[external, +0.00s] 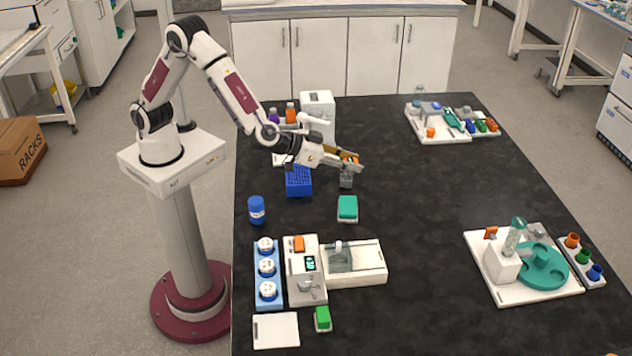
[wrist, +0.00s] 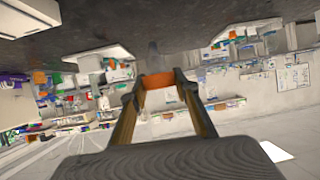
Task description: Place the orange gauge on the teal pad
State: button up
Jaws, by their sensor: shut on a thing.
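My gripper (external: 350,160) reaches over the black bench from the left, pointing right. It is shut on the orange gauge (external: 347,156), of which only a small orange part shows between the fingers. In the wrist view the orange gauge (wrist: 161,99) sits between the two fingertips (wrist: 160,84). A small grey piece (external: 346,180) shows just below the fingers; I cannot tell whether it belongs to the gauge or stands on the bench. The teal pad (external: 347,207), with a pale edge, lies on the bench just in front of the gripper, apart from it.
A blue rack (external: 298,181) and a blue jar (external: 257,210) stand left of the pad. A white instrument (external: 305,271) and open tray (external: 372,272) lie in front. A white device (external: 317,118) stands behind. The bench right of the pad is clear.

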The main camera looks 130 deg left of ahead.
aim_at(350, 177)
jog(key=shift+f, duration=3.1)
jog(key=shift+f, duration=0.1)
jog(key=shift+f, duration=1.75)
jog(key=shift+f, duration=0.15)
jog(key=o, duration=1.1)
jog(key=shift+r, duration=0.2)
jog(key=v, duration=1.2)
jog(key=shift+f, duration=0.1)
